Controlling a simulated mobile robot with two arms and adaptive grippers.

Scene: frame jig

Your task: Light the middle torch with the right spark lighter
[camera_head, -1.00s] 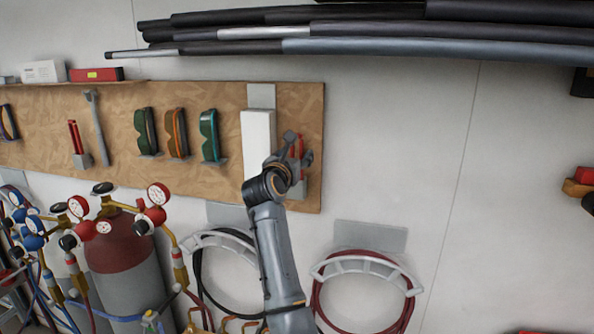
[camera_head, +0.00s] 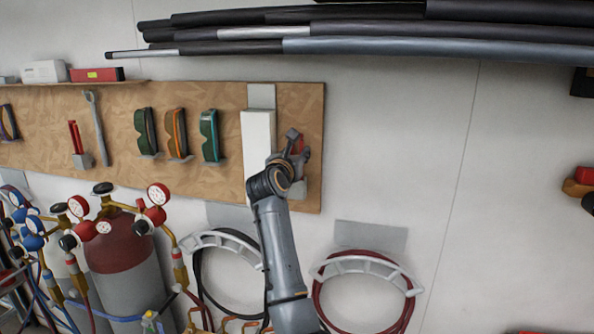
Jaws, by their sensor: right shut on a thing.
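My right gripper (camera_head: 295,144) is at the right end of the wooden wall board, seen from behind. It is shut on the right spark lighter (camera_head: 304,157), a red tool mostly hidden by the fingers. A grey holder shows just below the gripper. Another red tool, which looks like the other spark lighter (camera_head: 75,137), sits in a grey holder at the left of the board. I cannot pick out the middle torch among the brass fittings at the lower left. My left gripper is out of view.
The board (camera_head: 232,103) also holds several goggles (camera_head: 209,135) and a wrench (camera_head: 96,125). A red-topped gas cylinder (camera_head: 128,285) with gauges stands lower left. Hoses hang on white racks (camera_head: 366,265) below the board.

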